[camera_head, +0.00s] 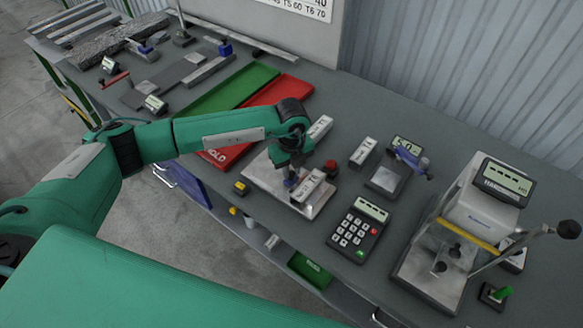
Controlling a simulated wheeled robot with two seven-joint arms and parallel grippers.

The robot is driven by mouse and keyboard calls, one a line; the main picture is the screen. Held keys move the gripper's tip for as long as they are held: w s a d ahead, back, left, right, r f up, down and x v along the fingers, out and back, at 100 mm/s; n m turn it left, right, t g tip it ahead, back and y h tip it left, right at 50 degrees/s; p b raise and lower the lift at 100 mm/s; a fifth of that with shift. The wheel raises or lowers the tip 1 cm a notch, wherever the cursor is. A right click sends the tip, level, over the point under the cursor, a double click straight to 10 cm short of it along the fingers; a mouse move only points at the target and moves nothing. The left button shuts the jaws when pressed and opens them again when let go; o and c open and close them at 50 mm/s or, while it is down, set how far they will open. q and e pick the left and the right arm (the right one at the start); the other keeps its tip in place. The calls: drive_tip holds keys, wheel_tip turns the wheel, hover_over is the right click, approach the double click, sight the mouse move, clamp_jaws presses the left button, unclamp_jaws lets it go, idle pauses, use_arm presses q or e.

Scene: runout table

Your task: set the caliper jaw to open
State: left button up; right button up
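My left arm reaches in from the left. Its dark gripper (291,181) points down over a bright metal plate (262,173) on the grey table. A small blue part shows at the fingertips. I cannot tell if the fingers are open or shut, or if they touch anything. A device with a digital display (407,145), a blue and grey part (411,158) and a small plate stands right of the gripper, apart from it. It may be the caliper; its jaw is too small to read. My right gripper is not in view.
A keypad unit (357,230) stands in front, and a large press-like instrument (447,240) at right. Green (230,88) and red trays (283,91) lie behind my arm.

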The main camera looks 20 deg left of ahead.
use_arm(q)
clamp_jaws()
drive_tip(key=shift+w+a, duration=0.1)
drive_tip(key=shift+a, duration=0.1)
drive_tip(key=a+b, duration=0.1)
drive_tip(key=w+a+b, duration=0.1)
drive_tip(key=a, duration=0.1)
drive_tip(key=w+a+b, duration=0.1)
drive_tip(key=a, duration=0.1)
drive_tip(key=shift+f, duration=0.15)
drive_tip(key=shift+a+r, duration=0.2)
drive_tip(key=shift+a, duration=0.15)
drive_tip(key=shift+w, duration=0.1)
drive_tip(key=shift+o, duration=2.1)
unclamp_jaws()
drive_tip(key=o, duration=0.4)
drive_tip(key=shift+a, duration=0.15)
